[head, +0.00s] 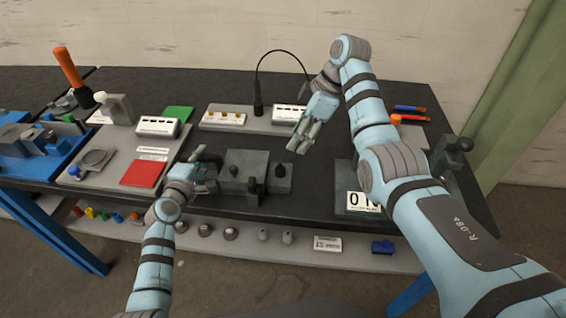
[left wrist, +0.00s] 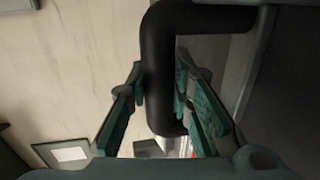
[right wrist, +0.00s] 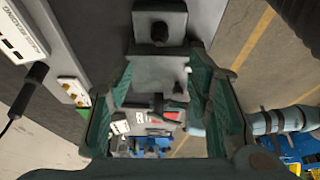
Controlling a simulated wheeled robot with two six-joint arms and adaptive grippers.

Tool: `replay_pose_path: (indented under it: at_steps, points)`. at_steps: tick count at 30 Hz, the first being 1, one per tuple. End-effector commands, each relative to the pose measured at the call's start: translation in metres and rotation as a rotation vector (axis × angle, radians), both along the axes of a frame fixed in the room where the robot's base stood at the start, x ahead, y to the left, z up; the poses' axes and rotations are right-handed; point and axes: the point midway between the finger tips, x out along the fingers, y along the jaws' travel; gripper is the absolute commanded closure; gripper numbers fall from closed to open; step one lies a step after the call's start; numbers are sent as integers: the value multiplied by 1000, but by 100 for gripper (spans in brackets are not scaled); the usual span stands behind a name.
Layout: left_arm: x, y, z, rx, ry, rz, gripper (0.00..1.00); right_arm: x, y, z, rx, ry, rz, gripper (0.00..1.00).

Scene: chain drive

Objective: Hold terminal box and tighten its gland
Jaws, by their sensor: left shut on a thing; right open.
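The terminal box appears to be the dark grey block (head: 245,168) on the table's front middle, with dark knobs and a black clamp-like part (head: 254,191) at its front. It also shows in the right wrist view (right wrist: 152,72). My left gripper (head: 205,178) is at the block's left side. In the left wrist view its fingers (left wrist: 165,105) are shut on a bent black handle (left wrist: 158,60). My right gripper (head: 300,138) is open and empty, above and behind the block to its right. I cannot make out the gland for certain.
To the left are a red pad (head: 145,173) and a green pad (head: 178,113). A numbered grey block (head: 347,190) stands at right. The table between is clear.

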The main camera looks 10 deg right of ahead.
Motion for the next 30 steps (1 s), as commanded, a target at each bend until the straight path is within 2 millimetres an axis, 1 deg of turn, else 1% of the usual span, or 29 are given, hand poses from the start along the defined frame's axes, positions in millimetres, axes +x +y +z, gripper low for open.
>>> replay_pose_path:
  at_steps: [5,9,13,17,24,26,30]
  points:
    - [0,-1,-1,0,2,-3,100,2,13,-36,0,7,3,54]
    - [0,-1,0,1,1,-2,100,6,27,-71,0,7,0,54]
    - [0,-1,0,1,1,-2,100,10,36,-94,0,5,0,54]
    - [0,0,0,0,1,-1,100,11,41,-104,-1,2,-1,54]
    - [0,0,0,1,1,0,100,11,41,-106,0,-1,-1,54]
    - [0,0,0,1,1,0,100,11,41,-106,0,-1,-1,64]
    - [0,0,0,1,1,0,100,11,41,-105,0,0,-2,86]
